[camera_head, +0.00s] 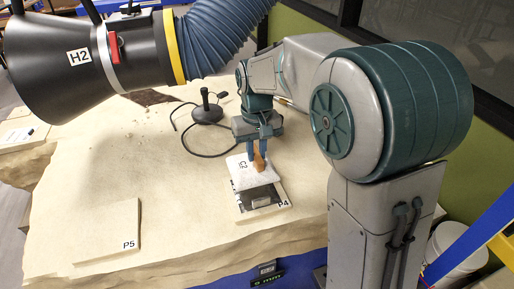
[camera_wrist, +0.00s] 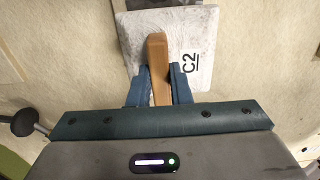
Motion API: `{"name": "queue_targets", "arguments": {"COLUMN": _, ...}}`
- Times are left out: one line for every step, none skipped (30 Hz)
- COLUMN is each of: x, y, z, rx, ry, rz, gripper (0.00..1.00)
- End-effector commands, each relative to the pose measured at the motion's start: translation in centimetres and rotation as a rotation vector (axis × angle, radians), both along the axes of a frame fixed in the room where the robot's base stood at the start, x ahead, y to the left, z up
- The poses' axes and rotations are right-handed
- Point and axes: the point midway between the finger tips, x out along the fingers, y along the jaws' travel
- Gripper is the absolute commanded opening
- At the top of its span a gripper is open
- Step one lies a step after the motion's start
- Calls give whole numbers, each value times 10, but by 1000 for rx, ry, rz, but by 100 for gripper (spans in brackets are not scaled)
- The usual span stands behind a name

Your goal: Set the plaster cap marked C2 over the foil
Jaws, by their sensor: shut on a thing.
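The plaster cap marked C2 (camera_head: 243,180) is a white, squarish slab with a brown upright handle (camera_head: 260,164). My gripper (camera_head: 259,145) is shut on that handle. In the wrist view the handle (camera_wrist: 157,55) stands between the blue fingers (camera_wrist: 158,88), and the white cap (camera_wrist: 195,35) lies beyond it with its C2 mark at the right. In the head view the cap overlaps the far part of board P4 (camera_head: 283,205). A dark patch and a small grey piece (camera_head: 261,202) show on the board's near part.
A flat board P5 (camera_head: 108,232) lies at the left on the sandy tabletop (camera_head: 180,200). A black-based stand with a cable (camera_head: 208,113) is behind my gripper. A large black hood H2 (camera_head: 85,50) with a blue hose (camera_head: 217,35) hangs over the back left. Space between P5 and P4 is clear.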

Motion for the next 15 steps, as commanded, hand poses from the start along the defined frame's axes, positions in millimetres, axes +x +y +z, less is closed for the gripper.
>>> {"name": "queue_targets", "arguments": {"x": 0, "y": 0, "z": -9, "rx": 0, "ry": -1, "rz": 0, "gripper": 0}}
{"name": "queue_targets", "arguments": {"x": 0, "y": 0, "z": -12, "rx": 0, "ry": -1, "rz": 0, "gripper": 0}}
{"name": "queue_targets", "arguments": {"x": 0, "y": 0, "z": -16, "rx": 0, "ry": -1, "rz": 0, "gripper": 0}}
{"name": "queue_targets", "arguments": {"x": 0, "y": 0, "z": -19, "rx": 0, "ry": -1, "rz": 0, "gripper": 0}}
{"name": "queue_targets", "arguments": {"x": 0, "y": 0, "z": -22, "rx": 0, "ry": 0, "rz": 0, "gripper": 0}}
{"name": "queue_targets", "arguments": {"x": 0, "y": 0, "z": -25, "rx": 0, "ry": 0, "rz": 0, "gripper": 0}}
{"name": "queue_targets", "arguments": {"x": 0, "y": 0, "z": -28, "rx": 0, "ry": 0, "rz": 1, "gripper": 0}}
{"name": "queue_targets", "arguments": {"x": 0, "y": 0, "z": -31, "rx": 0, "ry": 0, "rz": 1, "gripper": 0}}
{"name": "queue_targets", "arguments": {"x": 0, "y": 0, "z": -35, "rx": 0, "ry": 0, "rz": 1, "gripper": 0}}
{"name": "queue_targets", "arguments": {"x": 0, "y": 0, "z": -38, "rx": 0, "ry": 0, "rz": 1, "gripper": 0}}
{"name": "queue_targets", "arguments": {"x": 0, "y": 0, "z": -40, "rx": 0, "ry": 0, "rz": 1, "gripper": 0}}
{"name": "queue_targets", "arguments": {"x": 0, "y": 0, "z": -43, "rx": 0, "ry": -1, "rz": 1, "gripper": 0}}
{"name": "queue_targets", "arguments": {"x": 0, "y": 0, "z": -45, "rx": 0, "ry": -1, "rz": 1, "gripper": 0}}
{"name": "queue_targets", "arguments": {"x": 0, "y": 0, "z": -47, "rx": 0, "ry": -1, "rz": 1, "gripper": 0}}
{"name": "queue_targets", "arguments": {"x": 0, "y": 0, "z": -48, "rx": 1, "ry": -2, "rz": 1, "gripper": 0}}
